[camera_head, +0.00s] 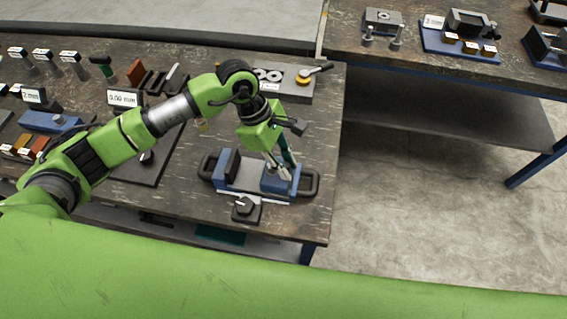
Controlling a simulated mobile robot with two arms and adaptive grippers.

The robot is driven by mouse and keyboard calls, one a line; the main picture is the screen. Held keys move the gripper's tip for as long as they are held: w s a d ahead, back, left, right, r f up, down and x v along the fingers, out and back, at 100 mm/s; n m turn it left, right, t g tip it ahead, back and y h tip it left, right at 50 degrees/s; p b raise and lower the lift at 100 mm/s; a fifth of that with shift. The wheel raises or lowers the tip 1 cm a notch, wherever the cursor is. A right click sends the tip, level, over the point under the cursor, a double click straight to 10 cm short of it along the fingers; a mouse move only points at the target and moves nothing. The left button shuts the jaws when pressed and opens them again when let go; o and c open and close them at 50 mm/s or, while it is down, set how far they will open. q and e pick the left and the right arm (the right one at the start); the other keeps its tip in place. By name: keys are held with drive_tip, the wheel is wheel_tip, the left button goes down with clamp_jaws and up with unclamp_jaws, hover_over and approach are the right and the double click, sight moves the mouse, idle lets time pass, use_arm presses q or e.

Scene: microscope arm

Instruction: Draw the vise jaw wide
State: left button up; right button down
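The vise (240,189) sits near the front right corner of the left workbench. It has a blue body, a dark upright jaw plate on its left part, a blue jaw block (271,183) on its right part and black loop handles at both ends. A light gap shows between the two jaws. My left gripper (284,172) points down at the right jaw block, with its fingertips at or just above it. The fingertips overlap the block in the picture, so contact and finger opening are unclear. My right gripper is out of view.
A small dark block (244,210) with a knob is just in front of the vise. A plate with a yellow knob and lever (304,78) lies behind it. Gauges and blocks crowd the bench's left.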

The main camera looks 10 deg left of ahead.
use_arm(q)
drive_tip(key=shift+o, duration=0.6)
drive_tip(key=shift+a, duration=0.1)
drive_tip(key=shift+r, duration=0.15)
drive_tip(key=v, duration=1.1)
drive_tip(key=shift+a+r, duration=0.2)
drive_tip(key=shift+r, duration=0.2)
drive_tip(key=shift+s+f, duration=0.1)
